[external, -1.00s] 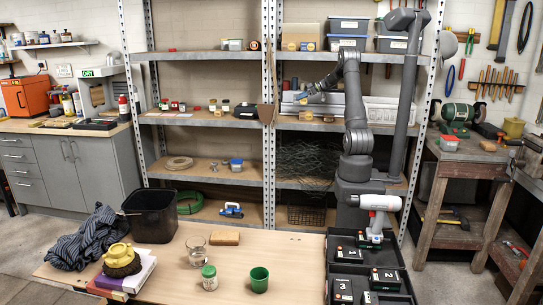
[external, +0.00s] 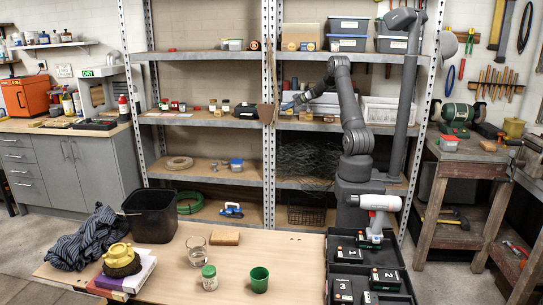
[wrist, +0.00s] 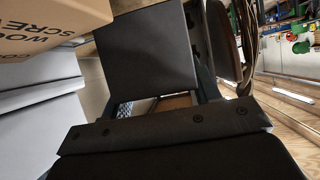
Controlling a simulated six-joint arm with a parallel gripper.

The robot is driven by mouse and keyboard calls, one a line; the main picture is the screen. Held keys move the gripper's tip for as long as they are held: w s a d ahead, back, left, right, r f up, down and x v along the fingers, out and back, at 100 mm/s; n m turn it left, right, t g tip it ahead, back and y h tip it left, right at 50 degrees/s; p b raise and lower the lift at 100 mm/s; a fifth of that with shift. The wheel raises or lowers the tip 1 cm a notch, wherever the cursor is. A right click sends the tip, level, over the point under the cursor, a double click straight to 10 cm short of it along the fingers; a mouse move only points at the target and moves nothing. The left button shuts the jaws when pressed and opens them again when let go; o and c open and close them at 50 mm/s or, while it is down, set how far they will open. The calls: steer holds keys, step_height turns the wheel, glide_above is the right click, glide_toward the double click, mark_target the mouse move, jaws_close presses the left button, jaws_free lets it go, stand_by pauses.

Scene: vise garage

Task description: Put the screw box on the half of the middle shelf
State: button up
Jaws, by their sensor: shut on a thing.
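My gripper (external: 290,105) is at the middle shelf (external: 345,127) of the right bay, beside the upright between the bays. In the wrist view a dark, flat-faced thing (wrist: 147,50) fills the space between my fingers, and my gripper is shut on it. Its label is not visible, so I cannot tell whether it is the screw box. A cardboard box (wrist: 50,25) printed with "WOOD SCRE..." shows at the upper left of the wrist view, close to the dark thing and partly out of frame. Small tan boxes (external: 306,115) sit at the front of the middle shelf.
White bins (external: 385,110) fill the right part of the middle shelf; pale bin sides (wrist: 40,100) show in the wrist view. A brown thing (external: 267,113) is by the upright (external: 269,60). Small jars (external: 172,105) and boxes stand on the left bay's shelf, with bare board between.

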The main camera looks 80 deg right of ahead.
mark_target(288, 111)
steer(key=shift+f, duration=1.8)
steer(key=shift+f, duration=0.1)
steer(key=o, duration=1.3)
steer(key=shift+f, duration=0.1)
steer(key=shift+s+r, duration=0.35)
steer(key=v, duration=1.1)
steer(key=shift+s, duration=0.2)
steer(key=shift+w, duration=0.1)
